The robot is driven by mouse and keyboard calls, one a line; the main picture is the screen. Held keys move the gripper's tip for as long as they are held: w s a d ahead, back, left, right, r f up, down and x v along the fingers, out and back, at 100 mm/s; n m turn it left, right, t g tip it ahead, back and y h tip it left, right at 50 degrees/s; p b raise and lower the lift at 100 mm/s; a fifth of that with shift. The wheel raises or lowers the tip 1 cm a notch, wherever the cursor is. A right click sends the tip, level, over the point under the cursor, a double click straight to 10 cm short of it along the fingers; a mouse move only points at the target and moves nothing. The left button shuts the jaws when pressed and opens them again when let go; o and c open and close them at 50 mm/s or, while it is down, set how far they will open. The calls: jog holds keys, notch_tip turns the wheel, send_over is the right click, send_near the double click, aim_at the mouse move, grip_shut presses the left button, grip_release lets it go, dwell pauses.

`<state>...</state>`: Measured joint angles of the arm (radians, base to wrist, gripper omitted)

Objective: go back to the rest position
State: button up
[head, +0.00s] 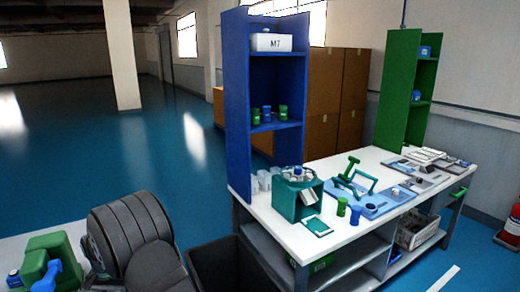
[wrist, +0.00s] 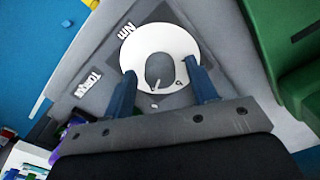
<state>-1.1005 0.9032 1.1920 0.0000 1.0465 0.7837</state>
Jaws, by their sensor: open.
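In the wrist view my gripper (wrist: 162,77) is open, with its two blue fingers spread apart. Beyond the fingertips is a white ring-shaped piece (wrist: 160,32) with a round opening and small marks, on a grey panel (wrist: 95,60) with white lettering. The fingertips overlap the lower part of the ring in the picture; I cannot tell whether they touch it. Nothing is clearly held. The gripper's fingers cannot be made out in the head view.
A green part (wrist: 290,70) lies close on the right in the wrist view. In the head view, a white workbench (head: 345,160) holds a teal box (head: 288,205), blue trays and cups. A blue shelf (head: 237,110) and a green shelf (head: 392,95) rise there. Open floor (head: 90,140) lies behind.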

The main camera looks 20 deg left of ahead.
jog(key=n, duration=0.4)
jog(key=shift+n, duration=1.9)
jog(key=o, duration=1)
jog(key=shift+o, duration=0.2)
jog(key=w+d+r+m, duration=0.1)
jog(key=w+d+r, duration=0.15)
jog(key=r, duration=0.35)
jog(key=w+d+r+m, duration=0.1)
jog(key=w+r, duration=0.3)
jog(key=r, duration=0.3)
jog(key=w+d+r, duration=0.1)
jog(key=w+r, duration=0.2)
jog(key=r, duration=0.3)
notch_tip(320, 180, down, 9)
jog(key=shift+w+f, duration=0.15)
